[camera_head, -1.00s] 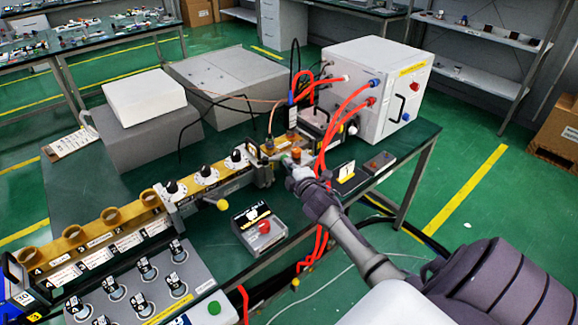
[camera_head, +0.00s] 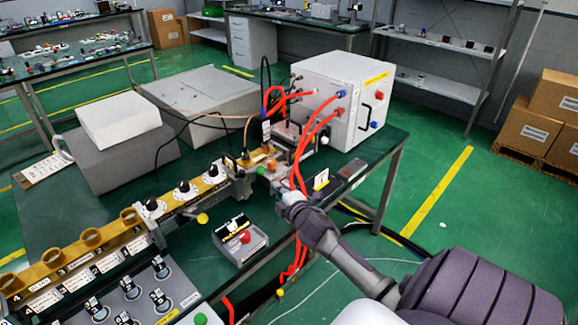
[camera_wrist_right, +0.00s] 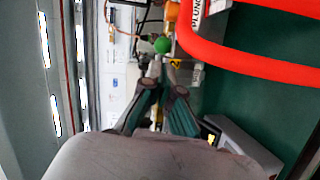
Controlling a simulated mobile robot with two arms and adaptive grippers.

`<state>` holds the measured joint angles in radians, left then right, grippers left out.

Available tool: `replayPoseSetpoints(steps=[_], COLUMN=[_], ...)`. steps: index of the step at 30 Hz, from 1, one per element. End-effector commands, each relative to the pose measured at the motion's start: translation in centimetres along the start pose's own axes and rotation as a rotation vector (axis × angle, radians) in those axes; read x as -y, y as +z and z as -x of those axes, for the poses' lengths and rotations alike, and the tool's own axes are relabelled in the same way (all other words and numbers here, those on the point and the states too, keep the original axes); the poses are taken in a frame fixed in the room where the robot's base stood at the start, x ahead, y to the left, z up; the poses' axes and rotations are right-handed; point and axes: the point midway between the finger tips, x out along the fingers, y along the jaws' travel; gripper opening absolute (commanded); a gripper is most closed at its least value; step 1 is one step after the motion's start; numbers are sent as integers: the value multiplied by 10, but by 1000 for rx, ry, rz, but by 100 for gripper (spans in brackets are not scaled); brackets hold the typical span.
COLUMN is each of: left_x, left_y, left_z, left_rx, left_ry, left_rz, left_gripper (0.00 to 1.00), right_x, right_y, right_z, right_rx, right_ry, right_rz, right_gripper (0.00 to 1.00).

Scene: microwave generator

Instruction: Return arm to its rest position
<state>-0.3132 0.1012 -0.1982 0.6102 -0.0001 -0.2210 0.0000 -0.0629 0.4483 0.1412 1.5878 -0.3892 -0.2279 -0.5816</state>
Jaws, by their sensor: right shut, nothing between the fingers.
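My right gripper (camera_head: 283,193) is at the right side of the green-topped table (camera_head: 85,215), close to the thick red hoses (camera_head: 297,165) and the end of the yellow rail assembly (camera_head: 100,245). It also shows in the right wrist view (camera_wrist_right: 165,75), with its fingers shut and nothing between them. Beyond the fingertips in that view are a green knob (camera_wrist_right: 161,45) and an orange part (camera_wrist_right: 172,11). I cannot tell whether the fingers touch anything. The right arm comes in from the lower right. My left gripper is not in view.
A white generator box (camera_head: 340,90) stands at the table's back right, with red hoses hanging from it. A control box with a red button (camera_head: 240,238) lies left of the arm. Grey boxes (camera_head: 125,160) fill the back left. Green floor at right is open, with cardboard boxes (camera_head: 530,130) beyond.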

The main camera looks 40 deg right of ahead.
Motion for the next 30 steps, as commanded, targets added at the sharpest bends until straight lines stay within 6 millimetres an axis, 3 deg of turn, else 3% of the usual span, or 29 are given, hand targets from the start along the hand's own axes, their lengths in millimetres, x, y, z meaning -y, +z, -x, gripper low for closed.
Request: replayPoseSetpoints(steps=[3, 9, 17, 20, 23, 26, 30], left_x=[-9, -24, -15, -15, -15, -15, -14], left_y=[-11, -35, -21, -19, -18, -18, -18], left_z=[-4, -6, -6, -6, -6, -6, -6], left_rx=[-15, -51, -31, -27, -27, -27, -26], left_ry=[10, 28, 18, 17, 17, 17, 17], left_rz=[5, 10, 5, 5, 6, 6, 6], left_gripper=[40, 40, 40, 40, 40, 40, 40], right_x=[0, -1, -3, 6, 40, 100, 202], right_y=[7, 14, 15, 16, 21, 27, 32], right_z=[21, 41, 45, 45, 46, 54, 82], right_rx=[-2, 0, 0, 4, 22, 56, 127], right_ry=[0, 0, 1, -15, -75, -182, -362], right_rz=[3, 0, -1, -12, -60, -146, -290], right_gripper=[0, 0, 0, 0, 0, 0, 0])
